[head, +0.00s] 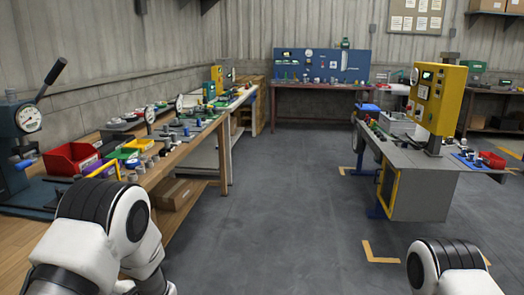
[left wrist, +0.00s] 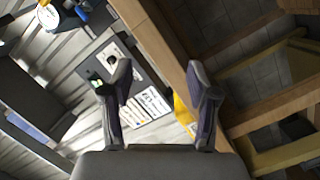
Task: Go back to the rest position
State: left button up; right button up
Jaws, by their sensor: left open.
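My left gripper (left wrist: 157,72) shows in the left wrist view with its two dark fingers spread apart and nothing between them. Behind the fingers are a bench's wooden edge (left wrist: 165,60) and a dark plate with a white printed card (left wrist: 145,106). In the head view my left arm (head: 105,225) is bent at the lower left, in front of the left workbench, and its gripper is out of sight. A part of my right arm (head: 450,265) shows at the lower right; its gripper is not in view.
The left workbench (head: 205,135) carries a red bin (head: 70,158), a gauge press (head: 25,125) and several small parts. A grey bench (head: 425,178) with a yellow machine (head: 437,98) stands right. A blue-panelled bench (head: 318,84) is at the back. The floor between is clear.

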pick_arm(q)
jog(key=s+d+f+m+h, duration=0.3)
jog(key=s+f+m+h, duration=0.2)
jog(key=s+f+m, duration=0.45)
jog(key=s+d+f+m+h, duration=0.4)
jog(key=s+f+m+h, duration=0.15)
jog(key=f, duration=0.75)
jog(key=s+d+f+m+g+h, duration=0.1)
jog(key=s+d+m+g+h, duration=0.15)
jog(key=s+d+m, duration=0.35)
jog(key=s+d+f+m+g+h, duration=0.2)
jog(key=s+d+m+h, duration=0.15)
jog(key=s, duration=0.45)
notch_tip(320, 180, up, 13)
jog(key=p, duration=1.3)
jog(key=shift+s+d+r, duration=0.2)
jog(key=shift+s+d, duration=0.05)
jog(key=shift+s, duration=0.1)
jog(key=shift+m+g, duration=0.25)
jog(key=shift+c, duration=0.4)
